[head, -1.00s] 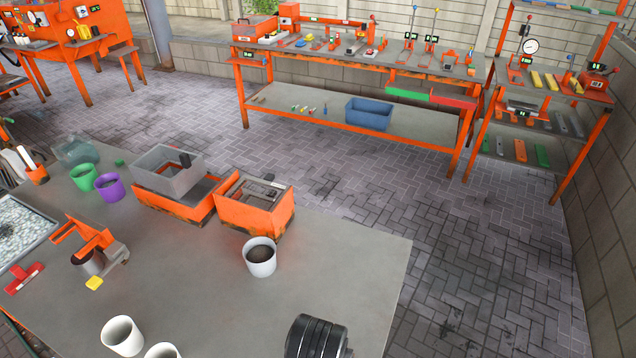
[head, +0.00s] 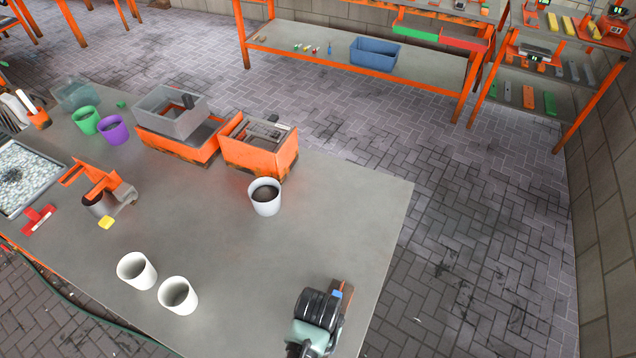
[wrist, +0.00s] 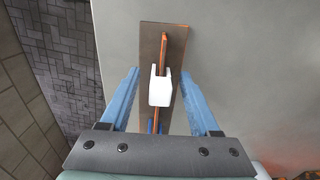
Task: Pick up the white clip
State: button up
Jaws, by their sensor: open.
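The white clip (wrist: 160,90) is in the middle of the wrist view. It sits around an orange strip (wrist: 163,48) that runs along a brown plate (wrist: 150,35) on the grey table. My gripper (wrist: 160,72) is open, its two blue fingers on either side of the clip with a gap on both sides. Whether the fingers are level with the clip or above it, I cannot tell. In the head view my gripper (head: 337,288) shows at the table's right front edge, mostly hidden by my wrist, and the clip is hidden.
The grey table (head: 340,215) ends close to the right of my arm. Two white cups (head: 137,270) stand to the left, and a white cup with dark contents (head: 265,197) stands farther back. Orange bins (head: 258,150) stand behind it. The table between is clear.

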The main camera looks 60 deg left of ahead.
grip_shut()
dwell(0.3)
